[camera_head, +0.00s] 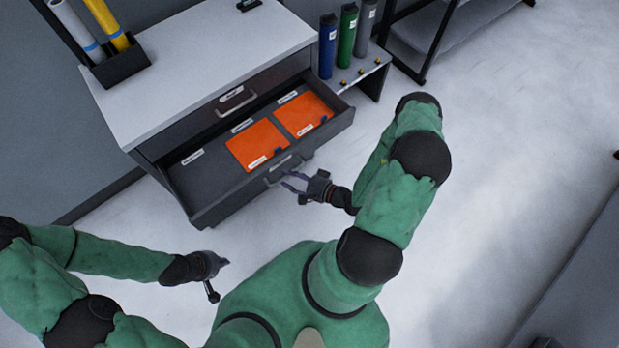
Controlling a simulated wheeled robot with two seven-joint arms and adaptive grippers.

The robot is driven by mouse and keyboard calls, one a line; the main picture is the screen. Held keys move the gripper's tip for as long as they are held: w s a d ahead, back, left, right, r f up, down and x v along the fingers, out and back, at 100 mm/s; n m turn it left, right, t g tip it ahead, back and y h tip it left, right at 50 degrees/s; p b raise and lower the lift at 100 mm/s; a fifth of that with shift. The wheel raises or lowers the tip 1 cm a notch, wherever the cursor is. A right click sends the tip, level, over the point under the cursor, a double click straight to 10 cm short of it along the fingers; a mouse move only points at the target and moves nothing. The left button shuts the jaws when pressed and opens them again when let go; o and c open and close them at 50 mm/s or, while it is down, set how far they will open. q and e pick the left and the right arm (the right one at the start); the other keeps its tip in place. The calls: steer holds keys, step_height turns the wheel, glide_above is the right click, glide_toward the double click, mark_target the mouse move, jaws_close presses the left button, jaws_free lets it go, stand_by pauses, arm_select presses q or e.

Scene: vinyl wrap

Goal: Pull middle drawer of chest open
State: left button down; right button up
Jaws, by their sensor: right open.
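The chest (210,55) has a white top and dark drawers. Its middle drawer (184,205) is pulled out and shows two orange items (258,146) inside. A drawer above it is shut, with a silver handle (237,101). The middle drawer's handle (285,168) is on its front. My right gripper (288,182) is open, with its fingertips at or very close to this handle; I cannot tell whether they touch.
Blue, green and grey rolls (347,35) stand on a low shelf right of the chest. White and yellow rolls (107,22) stand in a dark holder at the top's left. A dark rack (440,30) is behind. Pale floor (500,160) is clear at right.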

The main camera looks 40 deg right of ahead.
steer(key=v, duration=1)
stand_by(0.4)
steer(key=s+a+n+g+y, duration=0.2)
steer(key=a+g+y, duration=0.1)
steer(key=a+g, duration=0.3)
steer(key=s+a+n+g+y, duration=0.3)
steer(key=a+g+y, duration=0.1)
steer(key=a, duration=0.3)
steer(key=s+a+f+n+g+h, duration=0.2)
steer(key=s+f+n+g+h, duration=0.3)
steer(key=g, duration=0.3)
steer(key=w+a+n+t+h, duration=0.1)
steer(key=w+t+h, duration=0.3)
steer(key=w, duration=0.5)
steer(key=shift+w+a+n+h, duration=0.3)
steer(key=shift+w+a, duration=0.1)
steer(key=shift+a, duration=0.35)
